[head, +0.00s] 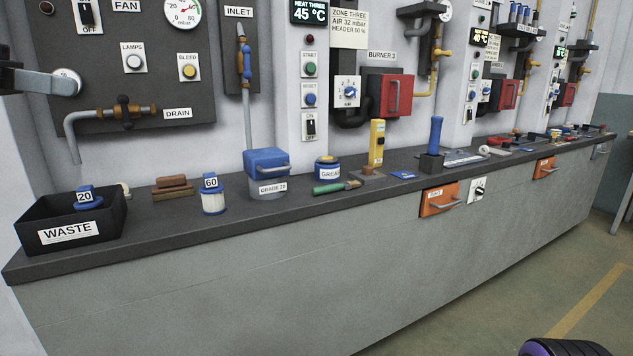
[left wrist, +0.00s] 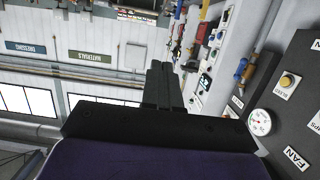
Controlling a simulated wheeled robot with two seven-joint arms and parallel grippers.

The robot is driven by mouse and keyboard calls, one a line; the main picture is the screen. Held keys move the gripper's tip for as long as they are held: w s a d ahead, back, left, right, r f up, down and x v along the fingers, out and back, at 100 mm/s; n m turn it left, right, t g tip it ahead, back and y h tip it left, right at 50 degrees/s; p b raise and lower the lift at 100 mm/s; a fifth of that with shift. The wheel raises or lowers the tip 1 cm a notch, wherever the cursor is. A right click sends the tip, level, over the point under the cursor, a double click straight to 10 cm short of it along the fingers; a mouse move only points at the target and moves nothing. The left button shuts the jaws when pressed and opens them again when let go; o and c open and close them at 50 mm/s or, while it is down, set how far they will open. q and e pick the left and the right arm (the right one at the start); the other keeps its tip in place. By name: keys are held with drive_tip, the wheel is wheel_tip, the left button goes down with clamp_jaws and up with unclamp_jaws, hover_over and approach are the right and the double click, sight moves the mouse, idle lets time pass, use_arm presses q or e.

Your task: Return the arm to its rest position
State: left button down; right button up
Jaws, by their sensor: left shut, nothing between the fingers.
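My left gripper (left wrist: 160,66) shows in the left wrist view with its two dark fingers together and nothing between them. The fingers point away from the wrist into open air, with the panel wall to the right of them. In the head view, a dark part at the far left edge (head: 9,78), cut off by the frame, looks like the end of my left gripper, near a grey lever (head: 45,82) on the wall panel. I cannot tell whether they touch. My right gripper is in neither view.
A long grey bench (head: 250,290) runs along the wall. On its dark top stand a black WASTE bin (head: 115,215), a jar marked 60 (head: 213,197), a blue-lidded pot (head: 267,165) and several tools. Wall panels hold knobs, pipes and red burner boxes (head: 396,95).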

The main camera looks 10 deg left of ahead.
use_arm(q)
drive_tip(key=w+d+f+m+g+y, duration=0.2)
drive_tip(key=w+d+f+y, duration=0.15)
drive_tip(key=f, duration=0.45)
drive_tip(key=w+d+f+m+g+y, duration=0.1)
drive_tip(key=w+d+f+y, duration=0.2)
drive_tip(key=w+f, duration=0.35)
drive_tip(key=w+d+f+m+g+y, duration=0.2)
drive_tip(key=d+f+y, duration=0.15)
drive_tip(key=f, duration=0.55)
drive_tip(key=s+d+f+m+y, duration=0.15)
drive_tip(key=f+m+y, duration=0.6)
drive_tip(key=f, duration=0.85)
drive_tip(key=s+f+m+y, duration=0.2)
drive_tip(key=f+m+y, duration=0.2)
drive_tip(key=f+m, duration=1)
drive_tip(key=s+d+f+m+t+h, duration=0.3)
drive_tip(key=s+f+m, duration=1.7)
drive_tip(key=s+f, duration=0.15)
drive_tip(key=s+f+m+g+h, duration=0.25)
drive_tip(key=s+m, duration=0.55)
drive_tip(key=s, duration=0.7)
wheel_tip(320, 180, up, 14)
drive_tip(key=p, duration=1.3)
drive_tip(key=shift+w+d+g, duration=0.2)
drive_tip(key=shift+g, duration=0.15)
